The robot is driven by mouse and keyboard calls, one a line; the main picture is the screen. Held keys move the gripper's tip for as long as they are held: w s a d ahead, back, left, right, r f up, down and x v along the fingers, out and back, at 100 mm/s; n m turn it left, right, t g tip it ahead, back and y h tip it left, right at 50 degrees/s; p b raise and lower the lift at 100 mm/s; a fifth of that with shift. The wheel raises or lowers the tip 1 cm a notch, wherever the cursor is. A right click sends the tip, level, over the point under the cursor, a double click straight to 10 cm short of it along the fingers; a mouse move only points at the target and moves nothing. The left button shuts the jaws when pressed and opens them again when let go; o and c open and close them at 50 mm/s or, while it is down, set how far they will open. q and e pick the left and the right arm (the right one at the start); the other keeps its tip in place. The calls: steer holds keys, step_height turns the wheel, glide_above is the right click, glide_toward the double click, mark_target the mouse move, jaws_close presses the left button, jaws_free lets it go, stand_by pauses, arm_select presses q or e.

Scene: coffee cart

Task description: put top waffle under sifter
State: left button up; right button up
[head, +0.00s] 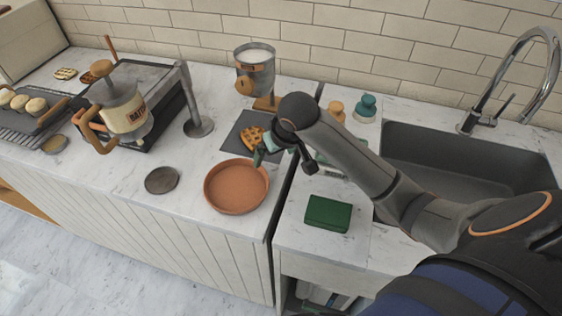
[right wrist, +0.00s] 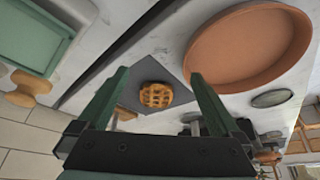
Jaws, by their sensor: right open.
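A round golden waffle (head: 251,138) lies on a dark square mat (head: 232,143); it also shows in the right wrist view (right wrist: 156,95). The metal sifter (head: 256,80), with white powder inside and a wooden knob, is held above a wooden base at the mat's back edge. My right gripper (head: 262,150) is open and empty at the waffle's right side, partly covering it in the head view. In the right wrist view, the waffle appears between the two spread green fingers (right wrist: 160,76). My left gripper is not in view.
A terracotta dish (head: 236,187) stands just in front of the mat, with a dark disc (head: 161,180) left of it. Two more waffles (head: 65,73) lie at the far left. A batter dispenser (head: 122,105) and waffle iron stand left. A green box (head: 328,213) and sink (head: 455,165) are right.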

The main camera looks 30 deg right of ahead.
steer(key=shift+s, duration=1.45)
stand_by(1.1)
